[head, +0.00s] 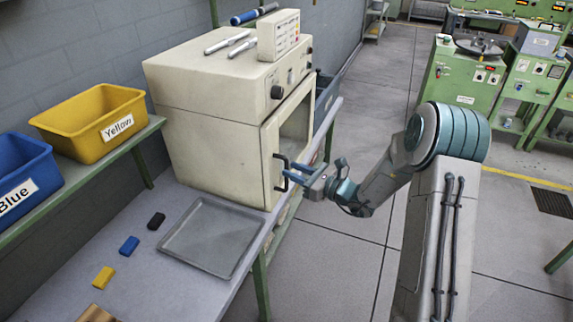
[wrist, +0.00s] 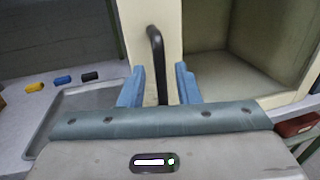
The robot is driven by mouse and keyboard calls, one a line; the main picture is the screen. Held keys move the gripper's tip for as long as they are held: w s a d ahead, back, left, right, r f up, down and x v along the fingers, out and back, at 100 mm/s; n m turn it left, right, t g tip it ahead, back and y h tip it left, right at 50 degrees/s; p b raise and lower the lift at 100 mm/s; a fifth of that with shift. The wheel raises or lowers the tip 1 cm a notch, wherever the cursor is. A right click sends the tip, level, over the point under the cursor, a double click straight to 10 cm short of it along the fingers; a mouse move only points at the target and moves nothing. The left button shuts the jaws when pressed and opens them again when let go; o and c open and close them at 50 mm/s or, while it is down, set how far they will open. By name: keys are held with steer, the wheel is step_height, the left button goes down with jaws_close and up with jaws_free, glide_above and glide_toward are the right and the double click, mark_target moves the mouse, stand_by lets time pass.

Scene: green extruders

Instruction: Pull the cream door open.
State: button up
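The cream oven (head: 205,125) stands on the bench against the grey wall. Its cream door (head: 268,150) faces right, with a large window or opening through which the pale interior shows. The black upright bar handle (head: 278,174) is on the door's near edge. In the wrist view, the handle (wrist: 157,62) stands on a narrow cream strip of the door (wrist: 137,32). My gripper (head: 293,174) is at the handle. In the wrist view, its two blue fingers (wrist: 159,82) are apart, one each side of the handle, with visible gaps. I cannot tell if the door is ajar.
A metal tray (head: 212,238) lies on the bench in front of the oven, with black, blue and yellow blocks (head: 129,246) to its left. Yellow (head: 92,122) and blue (head: 22,174) bins sit on a shelf. Green machines stand behind.

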mark_target(287, 188)
steer(key=shift+x, duration=1.7)
jaws_close()
steer(key=shift+d, duration=0.1)
